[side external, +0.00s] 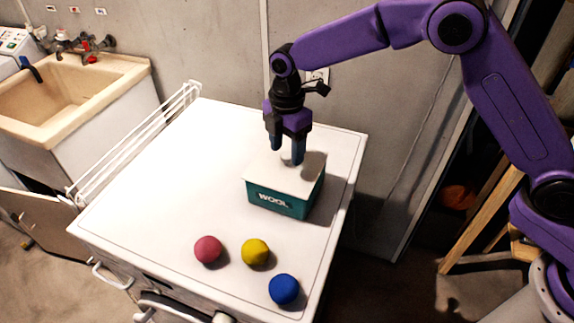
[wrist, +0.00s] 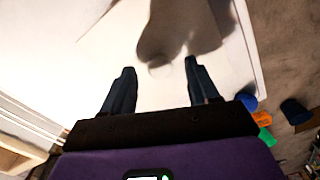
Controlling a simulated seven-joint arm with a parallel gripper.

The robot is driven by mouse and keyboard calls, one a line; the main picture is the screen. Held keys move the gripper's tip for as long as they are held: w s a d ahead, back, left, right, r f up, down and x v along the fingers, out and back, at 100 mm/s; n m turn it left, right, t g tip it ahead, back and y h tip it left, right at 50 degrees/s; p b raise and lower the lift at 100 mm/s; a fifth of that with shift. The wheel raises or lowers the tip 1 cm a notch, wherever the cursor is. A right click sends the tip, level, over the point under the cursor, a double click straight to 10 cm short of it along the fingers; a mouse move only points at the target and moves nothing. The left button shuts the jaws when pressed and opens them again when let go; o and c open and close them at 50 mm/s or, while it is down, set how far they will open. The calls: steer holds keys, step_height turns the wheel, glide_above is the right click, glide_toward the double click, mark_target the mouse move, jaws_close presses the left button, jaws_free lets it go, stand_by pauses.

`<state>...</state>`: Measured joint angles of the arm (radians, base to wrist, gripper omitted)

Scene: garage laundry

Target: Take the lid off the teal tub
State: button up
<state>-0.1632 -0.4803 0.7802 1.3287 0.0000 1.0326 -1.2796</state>
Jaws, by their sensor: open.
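The teal tub (side external: 283,202), marked WOOL, stands upright toward the right side of the white table top. A flat white lid (side external: 268,180) lies on it, with my gripper's shadow across its far part. My gripper (side external: 287,155) points down over the lid, its fingers spread with nothing held. I cannot tell whether the fingertips touch the lid. In the wrist view my gripper (wrist: 160,66) shows its two fingers apart, with a faint pale round shape between them, possibly a knob. The tub's teal walls do not show there.
A pink ball (side external: 208,249), a yellow ball (side external: 255,252) and a blue ball (side external: 284,289) lie in front of the tub. A white wire rack (side external: 135,140) runs along the left edge. The table's left half is clear. A sink (side external: 70,95) stands farther left.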

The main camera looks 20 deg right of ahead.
steer(key=shift+f, duration=0.55)
jaws_close()
steer(key=shift+r, duration=0.15)
